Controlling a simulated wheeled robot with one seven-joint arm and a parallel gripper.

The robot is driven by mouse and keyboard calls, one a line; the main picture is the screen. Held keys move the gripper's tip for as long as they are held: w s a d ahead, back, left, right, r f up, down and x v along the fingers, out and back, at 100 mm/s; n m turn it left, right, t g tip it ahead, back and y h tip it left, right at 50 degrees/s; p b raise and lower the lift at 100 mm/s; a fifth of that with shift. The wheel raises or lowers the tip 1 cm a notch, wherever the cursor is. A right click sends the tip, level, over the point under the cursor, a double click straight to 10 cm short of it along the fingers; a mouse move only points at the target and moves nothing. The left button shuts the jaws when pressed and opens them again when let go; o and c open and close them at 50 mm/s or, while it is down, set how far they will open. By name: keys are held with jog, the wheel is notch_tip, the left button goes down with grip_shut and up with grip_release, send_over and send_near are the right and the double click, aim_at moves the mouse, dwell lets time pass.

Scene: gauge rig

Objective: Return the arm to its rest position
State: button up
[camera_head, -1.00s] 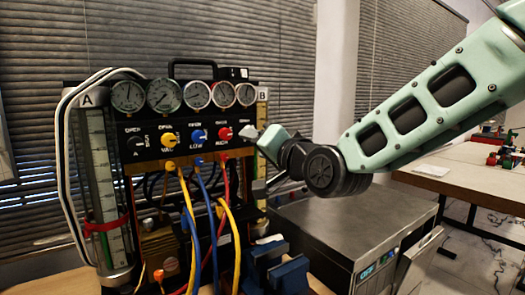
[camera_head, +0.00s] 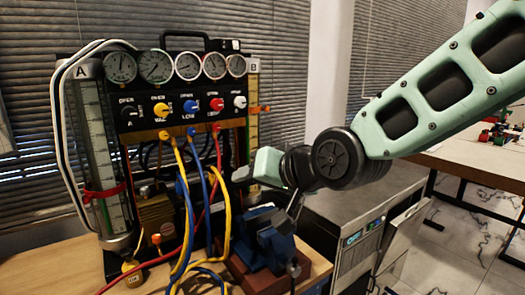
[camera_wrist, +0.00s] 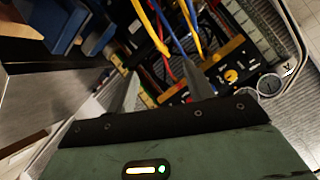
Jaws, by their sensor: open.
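My green arm (camera_head: 440,95) reaches in from the upper right in the head view. My gripper (camera_head: 242,174) is at its left end, in front of the lower right side of the gauge rig (camera_head: 145,125) and above the blue vise. In the wrist view my gripper (camera_wrist: 160,92) shows two grey fingers spread apart with nothing between them. The rig's panel and hoses lie beyond the fingers. The knobs on the panel, including the white knob (camera_head: 240,101), are clear of the gripper. The fingertips are small and partly hidden in the head view.
The blue vise (camera_head: 272,240) stands on a wooden block close below my gripper. Yellow and blue hoses (camera_head: 190,205) hang left of it. A grey cabinet (camera_head: 360,230) is below the arm. A worktable (camera_head: 470,160) stands at the right.

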jog(key=s+d+f+n+g+h, duration=0.2)
jog(key=s+d+f+g, duration=0.1)
jog(key=s, duration=0.5)
jog(key=s+d+f+n+g+h, duration=0.2)
jog(key=s+d+f+g+h, duration=0.1)
jog(key=s+d+f, duration=0.2)
jog(key=s+d+f+n+g+h, duration=0.2)
jog(key=s+d, duration=0.5)
jog(key=s, duration=0.4)
notch_tip(320, 180, down, 3)
jog(key=shift+s+d+r+g, duration=0.15)
jog(key=shift+s+d+g, duration=0.1)
jog(key=shift+s+g, duration=0.25)
jog(key=shift+w, duration=0.1)
